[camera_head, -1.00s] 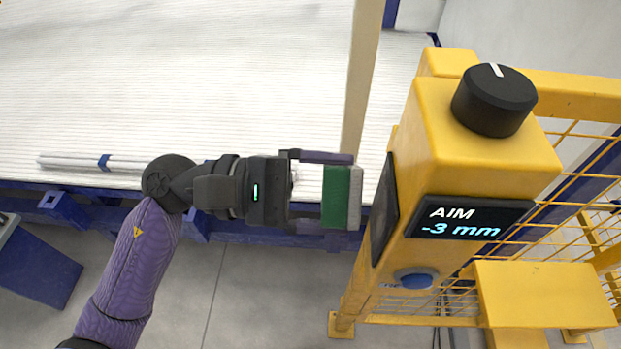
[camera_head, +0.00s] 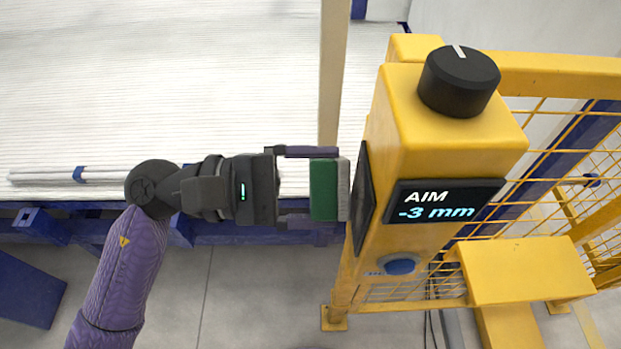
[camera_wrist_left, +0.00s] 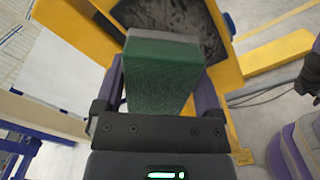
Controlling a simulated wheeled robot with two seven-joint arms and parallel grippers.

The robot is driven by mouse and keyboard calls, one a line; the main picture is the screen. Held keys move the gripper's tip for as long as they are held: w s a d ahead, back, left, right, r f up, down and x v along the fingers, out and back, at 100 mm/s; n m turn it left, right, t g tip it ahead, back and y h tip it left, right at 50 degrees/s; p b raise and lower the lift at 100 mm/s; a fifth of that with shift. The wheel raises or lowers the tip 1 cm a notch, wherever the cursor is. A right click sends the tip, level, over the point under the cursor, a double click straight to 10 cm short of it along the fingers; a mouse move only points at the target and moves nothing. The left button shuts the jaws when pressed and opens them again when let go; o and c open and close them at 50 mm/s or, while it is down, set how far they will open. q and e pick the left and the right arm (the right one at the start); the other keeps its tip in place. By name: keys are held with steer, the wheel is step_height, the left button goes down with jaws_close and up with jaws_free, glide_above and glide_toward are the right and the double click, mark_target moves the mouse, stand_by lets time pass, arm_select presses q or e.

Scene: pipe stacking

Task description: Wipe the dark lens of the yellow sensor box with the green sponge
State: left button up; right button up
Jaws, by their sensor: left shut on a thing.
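The yellow sensor box (camera_head: 440,125) stands right of centre in the head view. Its dark lens (camera_head: 363,197) is on the left face; in the left wrist view the lens (camera_wrist_left: 185,32) shows grey smudges. My left gripper (camera_head: 322,188) is shut on the green sponge (camera_head: 324,188), whose grey pad (camera_head: 343,190) faces the lens. The pad is very close to the lens; I cannot tell whether they touch. The sponge (camera_wrist_left: 160,75) covers part of the lens in the wrist view.
The box has a black knob (camera_head: 458,82) on top, a display (camera_head: 445,204) reading "AIM -3 mm" and a blue button (camera_head: 400,266). A yellow mesh fence (camera_head: 560,75) is at right. White pipes (camera_head: 120,174) lie left, behind my arm. A pale post (camera_head: 333,70) stands behind the gripper.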

arm_select(q)
steer(key=shift+d, duration=0.4)
